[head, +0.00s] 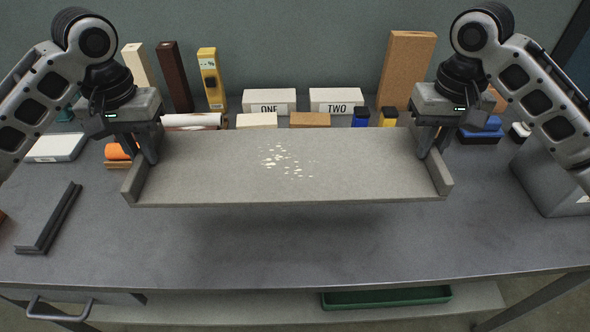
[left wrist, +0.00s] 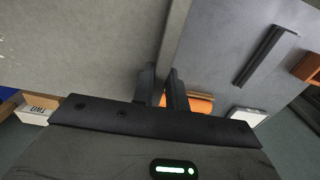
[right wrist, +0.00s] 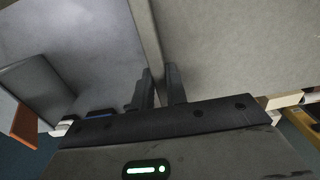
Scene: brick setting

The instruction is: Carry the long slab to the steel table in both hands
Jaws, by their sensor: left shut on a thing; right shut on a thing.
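The long slab (head: 290,175) is a grey, wide board with a raised lip at each end and pale flecks near its middle. It hangs level above the steel table (head: 290,250), with a soft shadow below it. My left gripper (head: 148,148) is shut on the slab's left lip, and the left wrist view shows the fingers on either side of that lip (left wrist: 178,40). My right gripper (head: 425,142) is shut on the right lip, which also shows between the fingers in the right wrist view (right wrist: 148,35). The slab hides part of the table top.
Along the back stand white blocks marked ONE (head: 269,101) and TWO (head: 336,100), a tall cork-coloured block (head: 405,70) and a yellow level (head: 211,78). A dark angle bar (head: 50,218) lies left, a grey box (head: 553,180) right. The table's front strip is clear.

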